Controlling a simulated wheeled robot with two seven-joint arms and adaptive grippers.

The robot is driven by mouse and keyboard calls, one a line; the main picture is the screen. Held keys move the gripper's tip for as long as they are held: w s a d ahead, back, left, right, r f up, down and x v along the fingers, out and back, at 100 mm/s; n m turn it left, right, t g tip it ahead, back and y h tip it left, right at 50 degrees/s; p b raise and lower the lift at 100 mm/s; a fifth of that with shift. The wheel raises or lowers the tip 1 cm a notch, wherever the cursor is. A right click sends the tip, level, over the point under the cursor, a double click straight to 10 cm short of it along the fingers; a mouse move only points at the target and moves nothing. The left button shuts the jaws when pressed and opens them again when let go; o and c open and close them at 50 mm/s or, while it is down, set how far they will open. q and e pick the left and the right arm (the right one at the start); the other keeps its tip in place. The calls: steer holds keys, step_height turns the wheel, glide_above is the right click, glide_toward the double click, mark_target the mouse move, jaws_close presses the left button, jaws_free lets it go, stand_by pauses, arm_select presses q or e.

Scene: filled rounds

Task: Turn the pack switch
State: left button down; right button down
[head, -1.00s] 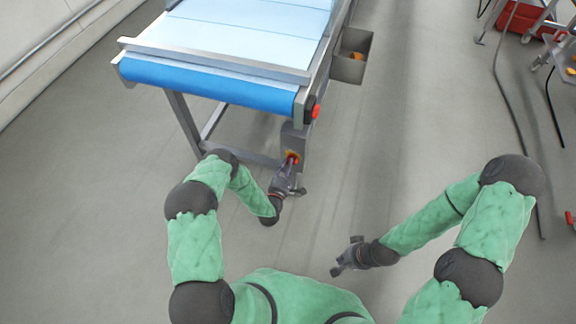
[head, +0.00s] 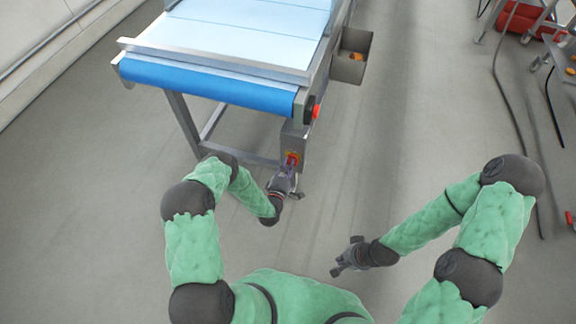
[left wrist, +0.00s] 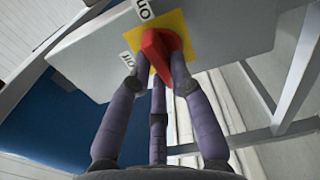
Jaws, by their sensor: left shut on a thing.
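The pack switch is a red knob (left wrist: 158,50) on a yellow plate (left wrist: 178,30), fixed to a grey box (left wrist: 235,28) under the conveyor's end. Labels reading "on" (left wrist: 143,8) and "off" stand beside the plate in the left wrist view. My left gripper (left wrist: 155,75) is at the knob, its fingers shut on it from both sides.
The conveyor (head: 240,35) with a blue end roller (head: 205,84) stands ahead. A red button (head: 316,111) sits at its corner, above the switch box. A grey bin (head: 350,66) is on its right side. The floor on the right is open up to cables and a cart.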

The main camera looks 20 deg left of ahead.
arm_select(q)
steer(key=shift+m, duration=0.5)
steer(key=c, duration=1.1)
jaws_free()
steer(key=s, duration=1.2)
steer(key=shift+a, duration=0.15)
